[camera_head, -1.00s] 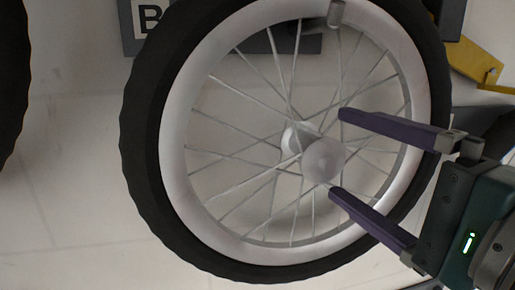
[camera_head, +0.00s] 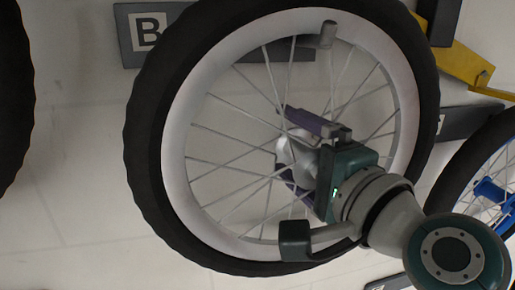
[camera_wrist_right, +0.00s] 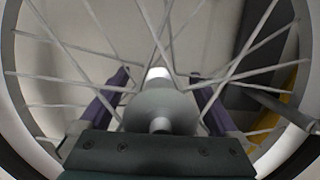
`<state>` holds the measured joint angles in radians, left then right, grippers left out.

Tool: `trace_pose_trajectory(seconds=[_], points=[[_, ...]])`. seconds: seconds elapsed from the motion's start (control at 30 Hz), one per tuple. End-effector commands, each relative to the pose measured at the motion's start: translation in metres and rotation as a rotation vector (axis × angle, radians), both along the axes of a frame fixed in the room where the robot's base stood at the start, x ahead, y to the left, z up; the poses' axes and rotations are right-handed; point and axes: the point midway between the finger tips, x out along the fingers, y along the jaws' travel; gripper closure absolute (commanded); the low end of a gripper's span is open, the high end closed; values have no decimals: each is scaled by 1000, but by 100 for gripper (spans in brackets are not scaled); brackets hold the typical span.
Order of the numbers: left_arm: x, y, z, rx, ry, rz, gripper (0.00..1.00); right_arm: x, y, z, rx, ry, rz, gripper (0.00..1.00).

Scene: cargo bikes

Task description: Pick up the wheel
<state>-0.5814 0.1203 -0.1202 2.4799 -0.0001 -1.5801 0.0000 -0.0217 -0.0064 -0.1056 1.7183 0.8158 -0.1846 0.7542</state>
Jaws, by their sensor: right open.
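The wheel (camera_head: 148,130) has a black tire, a pale rim, thin spokes and a grey hub (camera_head: 284,152), and fills the middle of the head view. My right gripper (camera_head: 284,147) is over the hub, with its two purple fingers open on either side of it. The right wrist view shows the hub (camera_wrist_right: 158,108) between the spread fingers, among the spokes, with the rim (camera_wrist_right: 302,70) around them. I cannot tell whether the fingers touch the hub. My gripper and wrist hide part of the hub and the lower right rim. My left gripper is out of view.
A dark plate (camera_head: 126,42) marked B lies behind the wheel at the top. Another black tire (camera_head: 14,100) stands at the left edge. A wheel with a blue hub (camera_head: 488,190) is at the right. A yellow part (camera_head: 457,65) is at the upper right. Pale floor shows at the lower left.

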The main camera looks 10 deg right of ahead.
Motion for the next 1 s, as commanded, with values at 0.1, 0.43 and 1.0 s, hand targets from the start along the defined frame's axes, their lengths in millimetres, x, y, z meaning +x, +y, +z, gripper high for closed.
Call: trace_pose_trajectory(seconds=[0.1, 0.43, 1.0], points=[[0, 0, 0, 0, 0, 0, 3, 0, 0, 0, 0, 0, 0, 3], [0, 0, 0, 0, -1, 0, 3, -1, 0, 0, 0, 1, 0, 39], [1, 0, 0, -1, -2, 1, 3, -1, 0, -1, 1, 1, 0, 100]])
